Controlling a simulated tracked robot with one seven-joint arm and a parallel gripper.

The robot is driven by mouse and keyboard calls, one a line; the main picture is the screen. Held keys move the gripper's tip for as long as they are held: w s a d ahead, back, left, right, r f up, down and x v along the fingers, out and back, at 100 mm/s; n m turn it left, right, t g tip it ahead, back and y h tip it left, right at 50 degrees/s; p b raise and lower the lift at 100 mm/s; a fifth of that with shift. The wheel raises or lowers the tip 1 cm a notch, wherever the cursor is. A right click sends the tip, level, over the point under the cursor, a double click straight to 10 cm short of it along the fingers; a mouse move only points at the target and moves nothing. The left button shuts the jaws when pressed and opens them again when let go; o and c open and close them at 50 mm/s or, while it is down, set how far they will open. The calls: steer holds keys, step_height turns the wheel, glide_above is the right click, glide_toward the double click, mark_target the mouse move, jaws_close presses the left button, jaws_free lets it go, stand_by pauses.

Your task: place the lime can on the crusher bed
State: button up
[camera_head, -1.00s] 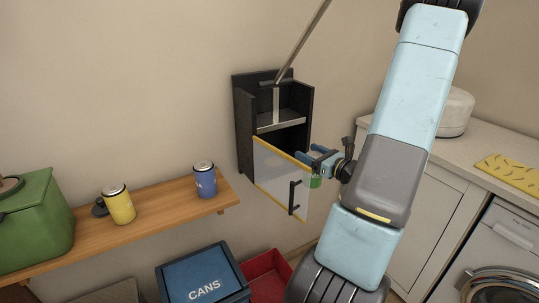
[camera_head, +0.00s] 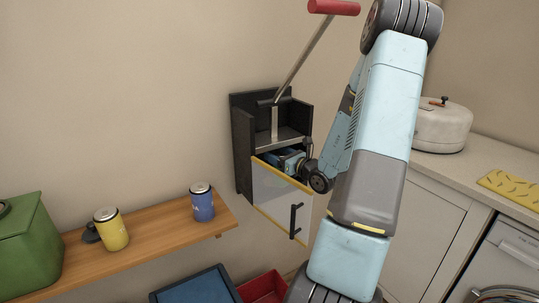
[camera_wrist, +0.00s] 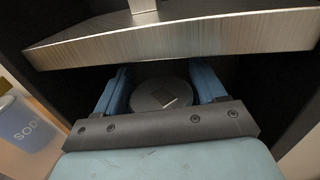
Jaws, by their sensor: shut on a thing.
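The can crusher (camera_head: 243,150) is a black wall-mounted box with a metal press plate (camera_head: 285,140) above its chamber. My gripper (camera_head: 288,158) reaches into the chamber below the plate. In the wrist view its blue fingers (camera_wrist: 163,85) are shut on the sides of a can, whose dark round top (camera_wrist: 160,96) shows between them. The can's lime side is hidden now. The metal plate (camera_wrist: 180,38) crosses the wrist view just above and beyond the fingers. The crusher bed is hidden, so I cannot tell whether the can touches it.
The clear, yellow-edged door (camera_head: 275,190) stands in front of the chamber's lower part. The lever's red handle (camera_head: 334,7) is raised. A shelf (camera_head: 150,230) holds a yellow can (camera_head: 111,232) and a blue can (camera_head: 202,205). A blue bin (camera_head: 195,288) and red bin (camera_head: 262,288) are below.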

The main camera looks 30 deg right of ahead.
steer(key=w, duration=0.1)
steer(key=w+f, duration=0.1)
steer(key=w, duration=0.1)
steer(key=w+a, duration=0.1)
steer(key=w, duration=0.1)
steer(key=shift+f, duration=0.25)
steer(key=o, duration=1.3)
steer(key=shift+f, duration=0.1)
steer(key=v, duration=1.2)
